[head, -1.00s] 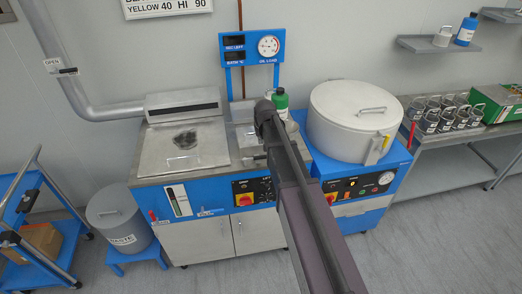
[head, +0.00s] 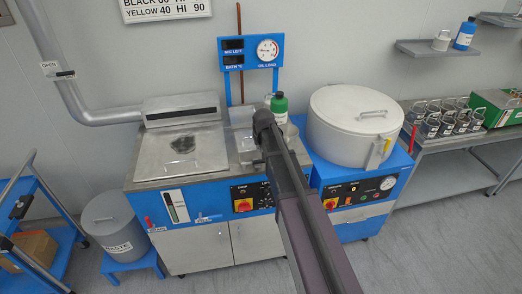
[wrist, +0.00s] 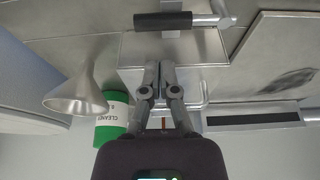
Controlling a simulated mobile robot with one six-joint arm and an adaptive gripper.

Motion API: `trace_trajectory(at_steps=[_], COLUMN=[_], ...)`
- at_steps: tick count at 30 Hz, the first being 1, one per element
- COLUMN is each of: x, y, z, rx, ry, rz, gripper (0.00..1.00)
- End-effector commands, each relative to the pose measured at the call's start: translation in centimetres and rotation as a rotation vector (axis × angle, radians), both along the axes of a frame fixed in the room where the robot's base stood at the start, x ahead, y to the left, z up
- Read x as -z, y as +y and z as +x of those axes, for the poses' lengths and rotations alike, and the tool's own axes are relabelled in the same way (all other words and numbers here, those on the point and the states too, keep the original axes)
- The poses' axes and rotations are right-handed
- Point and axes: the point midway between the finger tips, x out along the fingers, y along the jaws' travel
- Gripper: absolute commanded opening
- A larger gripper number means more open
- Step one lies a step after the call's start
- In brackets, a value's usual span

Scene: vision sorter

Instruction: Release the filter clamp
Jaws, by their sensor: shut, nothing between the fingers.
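A black-gripped bar handle (wrist: 163,20) with metal ends runs across a pale metal box (wrist: 190,47) in the wrist view. I cannot tell whether this is the filter clamp; no label shows on it. My gripper (wrist: 160,66) has both fingers together in front of the box, with nothing held. The handle lies beyond the fingertips in the picture, with a gap between them. In the head view my arm covers the gripper and part of the middle counter.
A green cleaner bottle (wrist: 112,115) and a metal funnel (wrist: 78,92) stand close beside my gripper. In the head view, a large lidded drum (head: 345,135) stands right of my arm.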

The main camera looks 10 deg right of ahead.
Motion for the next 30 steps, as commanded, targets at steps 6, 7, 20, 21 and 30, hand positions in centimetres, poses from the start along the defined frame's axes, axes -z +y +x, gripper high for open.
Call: trace_trajectory(at_steps=[6, 7, 20, 21, 30], x=[2.1, 2.3, 5.3, 5.5, 6.1], y=[0.0, 0.0, -0.1, -0.1, -0.1], z=[0.6, 0.7, 1.7, 1.7, 2.0], rx=[0.000, 0.000, 0.001, 0.001, 0.001], ry=[0.000, 0.000, 0.000, 0.000, 0.000], rz=[0.000, 0.000, 0.000, 0.000, 0.000], gripper=[0.00, 0.00, 0.00, 0.00, 0.00])
